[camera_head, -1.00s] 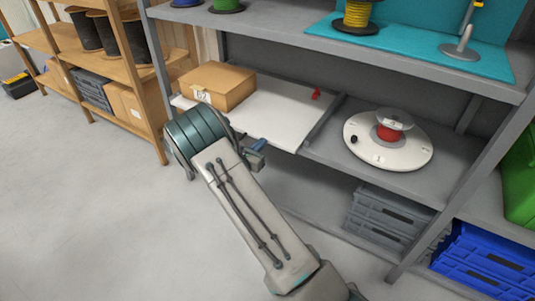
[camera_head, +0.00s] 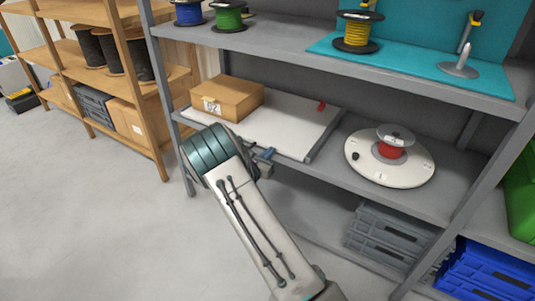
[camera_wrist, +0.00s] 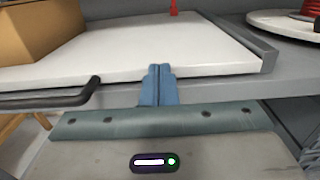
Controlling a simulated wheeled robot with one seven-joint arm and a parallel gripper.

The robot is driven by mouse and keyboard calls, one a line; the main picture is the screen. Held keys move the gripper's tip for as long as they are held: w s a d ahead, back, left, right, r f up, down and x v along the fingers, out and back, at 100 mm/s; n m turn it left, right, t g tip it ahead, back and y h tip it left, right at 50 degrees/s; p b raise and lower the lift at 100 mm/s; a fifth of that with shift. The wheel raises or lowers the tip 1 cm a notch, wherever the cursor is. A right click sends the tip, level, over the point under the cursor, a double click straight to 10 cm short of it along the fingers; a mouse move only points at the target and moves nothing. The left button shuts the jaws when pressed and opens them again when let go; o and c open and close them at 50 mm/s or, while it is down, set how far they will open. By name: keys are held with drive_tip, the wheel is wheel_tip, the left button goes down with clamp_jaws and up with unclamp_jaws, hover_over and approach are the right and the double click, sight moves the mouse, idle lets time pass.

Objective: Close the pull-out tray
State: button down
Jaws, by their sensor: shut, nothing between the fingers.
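The pull-out tray (camera_head: 287,133) is a white board with a grey edge on the middle level of the grey shelf. It bears a cardboard box (camera_head: 227,98) at its left and a small red piece (camera_head: 321,106) near its back. In the wrist view the tray's front edge (camera_wrist: 215,69) runs across the picture, with a dark handle (camera_wrist: 50,100) at the left. My gripper (camera_head: 268,154) is at the tray's front edge. In the wrist view my gripper's blue fingers (camera_wrist: 158,72) are together and empty, right of the handle, with their tips at the front edge; contact is hard to tell.
A white turntable (camera_head: 410,170) with a red reel stands right of the tray on the same level. Grey crates (camera_head: 385,240) sit below, and a blue crate (camera_head: 485,270) is at lower right. A wooden rack stands at left. The floor in front is clear.

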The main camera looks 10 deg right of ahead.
drive_tip(key=p+v, duration=0.2)
drive_tip(key=v, duration=1.2)
drive_tip(key=shift+p, duration=0.3)
drive_tip(key=s+d+r+m+g+y+p, duration=0.1)
drive_tip(key=s+d+r+m+g+p, duration=0.45)
drive_tip(key=s+r+m, duration=0.4)
drive_tip(key=s+d+r+m+g+y+p, duration=0.1)
drive_tip(key=s+d+r+m+g+p, duration=0.5)
drive_tip(key=r, duration=0.6)
drive_tip(key=s+a+r+m+y+p, duration=0.3)
drive_tip(key=s+r+m+y+p, duration=0.2)
drive_tip(key=s+r, duration=0.3)
drive_tip(key=s+a+r+m+t+y+p, duration=0.1)
drive_tip(key=s+a+r+m+y+p, duration=0.2)
drive_tip(key=s+r+m+y+p, duration=0.2)
drive_tip(key=s+r+m+p, duration=0.1)
drive_tip(key=s+r, duration=0.2)
drive_tip(key=r, duration=0.4)
drive_tip(key=shift+r+m+y, duration=0.35)
drive_tip(key=shift+y, duration=0.05)
drive_tip(key=shift+t, duration=0.25)
